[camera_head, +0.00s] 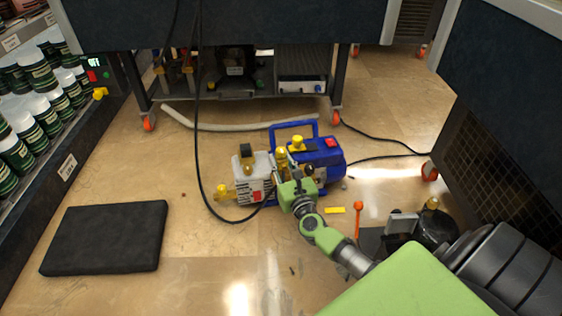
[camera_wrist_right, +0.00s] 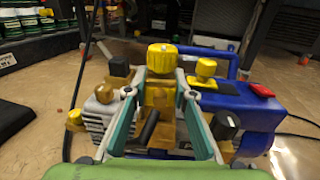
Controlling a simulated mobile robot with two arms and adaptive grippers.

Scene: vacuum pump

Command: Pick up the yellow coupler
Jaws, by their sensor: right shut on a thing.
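The pump stands on the floor with a blue body (camera_head: 325,160), which also shows in the wrist view (camera_wrist_right: 245,105), and a grey finned end (camera_head: 252,175). The yellow coupler (camera_wrist_right: 162,57) sits above a brass fitting (camera_wrist_right: 160,100) at the middle of the pump. It is small in the head view (camera_head: 281,153). My right gripper (camera_wrist_right: 162,76) has its fingertips on both sides of the coupler, shut on it. In the head view my right gripper (camera_head: 283,170) reaches over the pump's front and hides part of it. My left gripper is not in view.
Other yellow knobs sit on the pump's top (camera_head: 297,143) and left end (camera_head: 221,190). A black cable (camera_head: 200,150) hangs to its left. A black mat (camera_head: 105,238) lies at left. An orange tool (camera_head: 358,215) and yellow piece (camera_head: 335,210) lie right. A bench stands behind.

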